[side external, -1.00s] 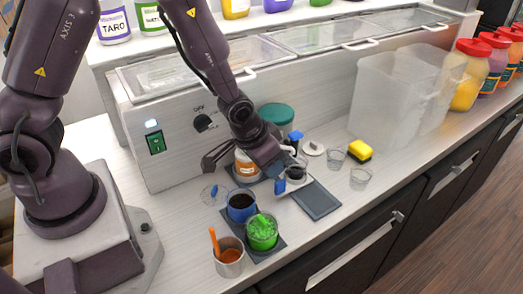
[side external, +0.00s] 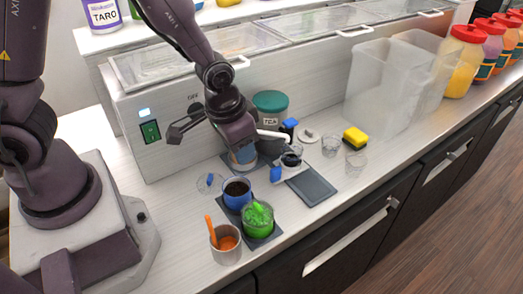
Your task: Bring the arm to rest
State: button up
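My gripper (side external: 238,138) is in the side external view, above the counter in front of the metal cabinet. It points down over a jar (side external: 243,156) that it partly covers. The fingertips do not show clearly, so I cannot tell whether they are open or shut, or whether they touch the jar. Just to the right is a small cup sealer with blue parts (side external: 277,174), a white lever (side external: 272,134) and a dark flat plate (side external: 311,187). A small cup with dark contents (side external: 291,159) is at the sealer.
In front stand a blue cup of dark liquid (side external: 237,193), a green-filled cup (side external: 258,219) and a metal cup with an orange utensil (side external: 226,244). A green-lidded tub (side external: 271,108) is behind. Clear cups (side external: 331,146), a yellow sponge (side external: 355,137) and clear bins (side external: 385,85) are right.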

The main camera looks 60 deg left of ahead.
jog(key=s+a+r+t, duration=0.1)
jog(key=s+a+r, duration=0.1)
jog(key=s+r, duration=0.4)
jog(key=s+a+r+t, duration=0.2)
jog(key=s+r, duration=0.3)
jog(key=r, duration=1)
jog(key=shift+s, duration=0.35)
